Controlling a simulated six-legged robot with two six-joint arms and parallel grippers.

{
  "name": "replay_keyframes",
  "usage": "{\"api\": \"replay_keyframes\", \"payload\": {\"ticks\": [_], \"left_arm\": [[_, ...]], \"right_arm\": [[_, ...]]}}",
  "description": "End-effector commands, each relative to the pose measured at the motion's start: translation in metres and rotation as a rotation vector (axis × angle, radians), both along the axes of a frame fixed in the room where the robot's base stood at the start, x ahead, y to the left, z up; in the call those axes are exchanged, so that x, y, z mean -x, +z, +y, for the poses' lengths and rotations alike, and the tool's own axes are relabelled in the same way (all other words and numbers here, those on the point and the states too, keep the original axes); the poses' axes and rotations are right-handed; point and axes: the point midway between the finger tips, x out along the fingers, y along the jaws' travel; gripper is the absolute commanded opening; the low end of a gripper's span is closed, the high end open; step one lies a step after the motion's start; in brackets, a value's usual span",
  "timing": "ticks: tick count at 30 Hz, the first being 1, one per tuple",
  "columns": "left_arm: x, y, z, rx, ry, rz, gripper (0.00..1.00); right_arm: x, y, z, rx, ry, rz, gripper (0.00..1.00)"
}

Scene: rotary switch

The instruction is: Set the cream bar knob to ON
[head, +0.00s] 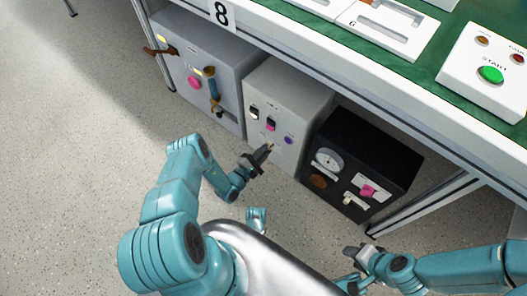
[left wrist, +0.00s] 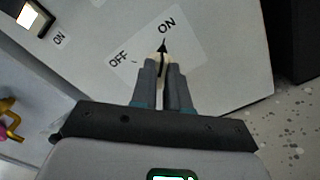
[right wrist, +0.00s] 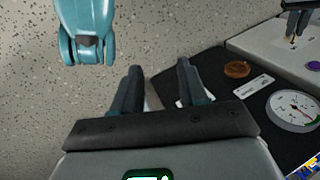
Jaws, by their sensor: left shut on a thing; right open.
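The cream bar knob (left wrist: 161,54) sits on a pale label plate of the light grey box (head: 290,92). OFF is printed to its left and ON just above it. In the left wrist view its black pointer points up, toward the ON print. My left gripper (head: 266,149) is shut on the knob, and its fingers (left wrist: 162,72) hide most of it. The knob's tip also shows in the right wrist view (right wrist: 292,40). My right gripper (right wrist: 158,72) is open and empty, in front of the black box.
A black box (head: 388,149) with a dial and pink knob stands right of the grey box. Another grey box (head: 205,55) with levers stands left. A table (head: 340,63) with a green top and several panels overhangs them. The speckled floor (head: 80,170) is clear at left.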

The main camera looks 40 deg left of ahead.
Motion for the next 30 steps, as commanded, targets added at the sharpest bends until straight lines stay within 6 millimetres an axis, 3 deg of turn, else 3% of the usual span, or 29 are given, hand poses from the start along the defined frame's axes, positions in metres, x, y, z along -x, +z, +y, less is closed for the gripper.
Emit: {"api": "replay_keyframes", "payload": {"ticks": [5, 6, 7, 8, 16, 20, 30], "left_arm": [[0.001, -0.001, 0.0, 0.0, 0.002, 0.003, 0.0], [0.001, -0.001, 0.0, 0.0, 0.002, 0.003, 0.28], [0.001, -0.001, 0.0, 0.0, 0.001, 0.003, 0.38], [0.001, -0.001, 0.0, 0.0, 0.001, 0.003, 0.4], [0.001, 0.0, 0.0, 0.0, 0.001, 0.001, 0.4], [0.011, 0.001, 0.002, 0.002, 0.004, 0.003, 0.4], [0.096, 0.002, 0.009, 0.003, 0.009, 0.005, 0.4]], "right_arm": [[0.0, 0.0, 0.0, 0.0, 0.0, 0.0, 0.43], [0.0, 0.0, 0.0, 0.0, 0.0, 0.0, 0.43], [0.0, 0.0, 0.0, 0.0, 0.0, 0.0, 0.43], [0.0, 0.0, 0.0, 0.0, 0.0, -0.001, 0.43], [0.0, 0.0, 0.0, 0.0, 0.0, -0.001, 0.43], [0.002, 0.006, 0.0, -0.002, 0.001, 0.007, 0.43], [0.012, 0.031, 0.005, -0.007, 0.017, 0.034, 0.43]]}}
